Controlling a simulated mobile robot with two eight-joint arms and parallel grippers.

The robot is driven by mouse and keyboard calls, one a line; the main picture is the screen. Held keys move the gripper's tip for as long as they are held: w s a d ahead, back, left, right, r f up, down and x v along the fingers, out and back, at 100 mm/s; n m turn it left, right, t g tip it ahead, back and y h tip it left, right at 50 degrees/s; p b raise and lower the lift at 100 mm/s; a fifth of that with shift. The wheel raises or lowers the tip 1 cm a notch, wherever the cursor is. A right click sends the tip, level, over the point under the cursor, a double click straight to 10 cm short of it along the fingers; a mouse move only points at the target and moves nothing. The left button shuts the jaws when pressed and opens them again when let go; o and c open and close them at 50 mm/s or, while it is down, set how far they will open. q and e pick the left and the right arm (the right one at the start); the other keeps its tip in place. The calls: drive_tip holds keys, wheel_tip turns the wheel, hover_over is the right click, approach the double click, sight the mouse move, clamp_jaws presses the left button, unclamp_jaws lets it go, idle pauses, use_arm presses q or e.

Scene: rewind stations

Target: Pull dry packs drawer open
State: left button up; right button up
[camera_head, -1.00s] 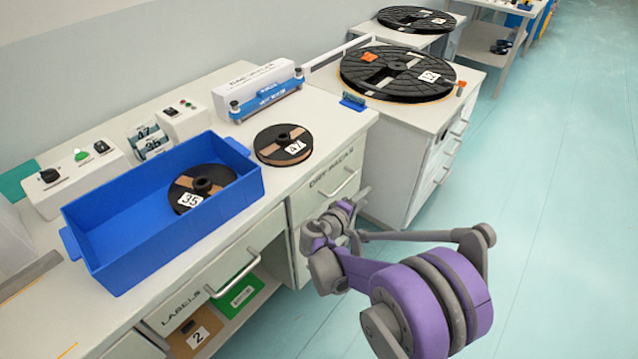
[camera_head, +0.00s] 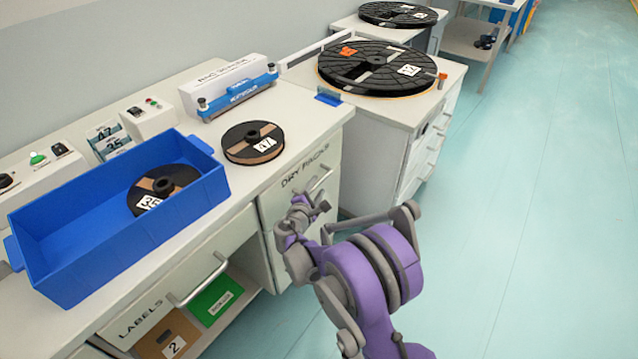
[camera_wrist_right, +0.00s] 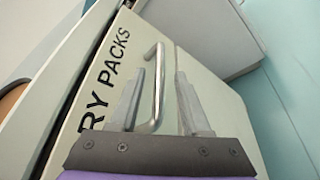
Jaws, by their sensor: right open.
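The dry packs drawer (camera_head: 285,192) is the upper drawer at the right end of the bench, its front lettered DRY PACKS. It looks shut. Its bar handle (camera_wrist_right: 157,90) stands off the front in the right wrist view. My right gripper (camera_head: 318,192) is in front of this drawer. In the wrist view its two fingers (camera_wrist_right: 152,95) are open, one on each side of the handle, with gaps between them and the bar. In the head view the gripper partly covers the handle. My left gripper does not show.
A blue bin (camera_head: 100,235) with a reel and a loose reel (camera_head: 253,142) stand on the bench. The labels drawer (camera_head: 165,300) is to the left. A neighbouring cabinet (camera_head: 395,165) with a large reel (camera_head: 380,68) stands behind right. Floor on the right is clear.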

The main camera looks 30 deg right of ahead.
sight(318, 185)
drive_tip(key=shift+x, duration=1.95)
clamp_jaws()
